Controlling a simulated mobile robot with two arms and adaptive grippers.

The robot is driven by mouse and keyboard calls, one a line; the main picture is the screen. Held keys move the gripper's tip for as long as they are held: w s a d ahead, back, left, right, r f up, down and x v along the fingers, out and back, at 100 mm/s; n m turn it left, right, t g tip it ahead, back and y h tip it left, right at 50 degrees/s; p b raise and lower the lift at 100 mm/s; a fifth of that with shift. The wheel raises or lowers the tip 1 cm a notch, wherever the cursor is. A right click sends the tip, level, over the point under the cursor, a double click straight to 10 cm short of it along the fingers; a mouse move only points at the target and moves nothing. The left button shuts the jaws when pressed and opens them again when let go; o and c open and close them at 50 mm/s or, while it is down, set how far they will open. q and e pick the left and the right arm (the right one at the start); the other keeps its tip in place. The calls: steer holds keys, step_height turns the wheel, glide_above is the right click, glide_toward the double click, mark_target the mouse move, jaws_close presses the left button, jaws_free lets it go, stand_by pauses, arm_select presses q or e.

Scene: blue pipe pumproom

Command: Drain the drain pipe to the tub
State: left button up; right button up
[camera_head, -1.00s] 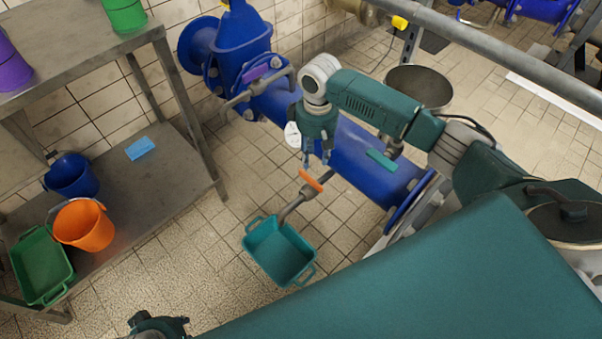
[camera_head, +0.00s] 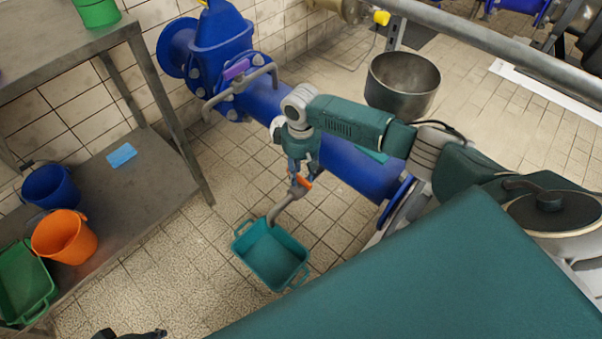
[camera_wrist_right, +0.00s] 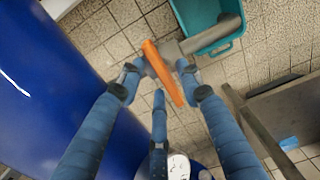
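The grey drain pipe (camera_head: 283,208) sticks out from the big blue pipe (camera_head: 355,172) and curves down over the teal tub (camera_head: 268,258) on the tiled floor. Its orange valve handle (camera_head: 303,182) is at my right gripper (camera_head: 298,176). In the right wrist view the orange handle (camera_wrist_right: 163,73) lies between the spread fingers of the right gripper (camera_wrist_right: 158,80); whether they touch it is unclear. The drain pipe (camera_wrist_right: 212,38) and tub (camera_wrist_right: 204,18) show behind. My left gripper (camera_head: 130,335) shows only as a dark piece at the bottom edge.
A metal shelf (camera_head: 150,175) stands at left with an orange bucket (camera_head: 65,238), a blue bucket (camera_head: 50,187), a green tub (camera_head: 22,288) and a blue cloth (camera_head: 121,155). A purple-marked valve (camera_head: 237,68) sits on the blue pipe. Floor around the teal tub is clear.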

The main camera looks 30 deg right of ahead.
jaws_close()
